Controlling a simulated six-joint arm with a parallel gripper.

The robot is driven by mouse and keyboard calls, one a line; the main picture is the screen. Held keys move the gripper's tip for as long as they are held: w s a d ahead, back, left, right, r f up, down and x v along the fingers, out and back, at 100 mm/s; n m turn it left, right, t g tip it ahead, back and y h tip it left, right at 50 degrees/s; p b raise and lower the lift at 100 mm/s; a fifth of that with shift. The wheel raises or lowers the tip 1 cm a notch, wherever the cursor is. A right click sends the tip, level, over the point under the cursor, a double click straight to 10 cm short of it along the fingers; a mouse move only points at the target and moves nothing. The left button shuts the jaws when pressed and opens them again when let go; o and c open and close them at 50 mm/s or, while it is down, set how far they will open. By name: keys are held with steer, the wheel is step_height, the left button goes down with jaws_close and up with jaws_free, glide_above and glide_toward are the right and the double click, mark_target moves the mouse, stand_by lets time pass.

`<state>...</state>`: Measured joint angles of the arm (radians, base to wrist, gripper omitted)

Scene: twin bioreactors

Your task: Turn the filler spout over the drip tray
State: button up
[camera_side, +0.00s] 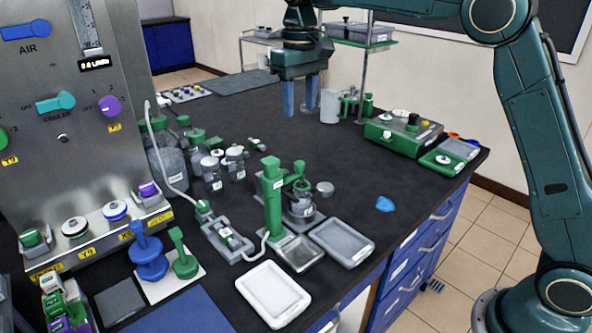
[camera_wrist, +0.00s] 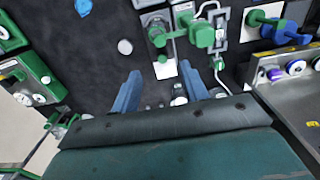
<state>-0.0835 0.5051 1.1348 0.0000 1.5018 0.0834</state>
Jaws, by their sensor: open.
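The green filler column (camera_side: 273,205) stands upright near the middle of the bench; its top shows in the wrist view (camera_wrist: 203,34). The green filler spout (camera_side: 294,181) reaches from the column over a small jar (camera_side: 301,207), not over the drip tray; in the wrist view the spout (camera_wrist: 176,33) points left from the column. The metal drip tray (camera_side: 298,254) lies in front of the column, empty. My gripper (camera_side: 300,105) is high over the far part of the bench, behind the filler. Its blue fingers are apart and empty, also in the wrist view (camera_wrist: 160,88).
A white tray (camera_side: 272,294) and a grey tray (camera_side: 342,242) lie beside the drip tray. Bottles (camera_side: 170,160) and small jars (camera_side: 212,172) stand left of the column. A green device (camera_side: 402,134) is at the right. Dark bench between gripper and column is mostly clear.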

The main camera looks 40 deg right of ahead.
mark_target(300, 163)
step_height(300, 163, down, 14)
steer(key=shift+r, duration=0.15)
stand_by(0.7)
jaws_close()
